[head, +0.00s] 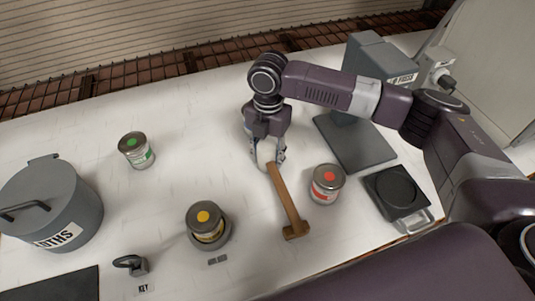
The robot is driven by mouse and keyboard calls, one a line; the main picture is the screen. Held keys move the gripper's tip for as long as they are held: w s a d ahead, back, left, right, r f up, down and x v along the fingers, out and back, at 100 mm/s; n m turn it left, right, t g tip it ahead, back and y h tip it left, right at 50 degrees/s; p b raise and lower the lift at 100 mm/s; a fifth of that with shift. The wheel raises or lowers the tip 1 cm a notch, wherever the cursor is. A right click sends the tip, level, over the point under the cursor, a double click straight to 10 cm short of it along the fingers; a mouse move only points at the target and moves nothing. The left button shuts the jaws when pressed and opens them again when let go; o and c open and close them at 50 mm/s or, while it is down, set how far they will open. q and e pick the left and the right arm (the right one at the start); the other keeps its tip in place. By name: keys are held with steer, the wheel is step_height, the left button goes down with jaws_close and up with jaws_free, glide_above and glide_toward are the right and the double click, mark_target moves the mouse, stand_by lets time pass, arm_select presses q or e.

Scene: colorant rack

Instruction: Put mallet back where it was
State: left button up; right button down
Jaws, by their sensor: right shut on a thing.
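The mallet (283,196) has a brown wooden handle and a block-like brown end toward the front of the table. My right gripper (267,156) points down and is shut on the mallet's far end, where a pale part shows between the fingers. The mallet slants from the gripper toward the front right. I cannot tell whether it touches the table or hangs just above it. My left gripper is not in view.
On the white table (90,155), a red-dot can (327,187) stands close right of the mallet. A yellow-dot can (205,224) on a round base is to its left. A green-dot can (136,150), grey pot (52,205), press (355,140) and scale (396,193) stand farther out.

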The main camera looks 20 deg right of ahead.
steer(key=c, duration=1.2)
jaws_free()
steer(key=shift+f, duration=0.1)
steer(key=shift+c, duration=0.2)
steer(key=r+b, duration=0.1)
steer(key=r, duration=0.2)
steer(key=r+b, duration=0.1)
steer(key=r, duration=0.3)
steer(key=r+b, duration=0.1)
steer(key=r, duration=0.3)
steer(key=shift+w+d+r, duration=0.1)
steer(key=shift+w+r, duration=0.1)
steer(key=shift+w, duration=0.1)
steer(key=shift+r, duration=0.45)
steer(key=shift+s+f, duration=0.1)
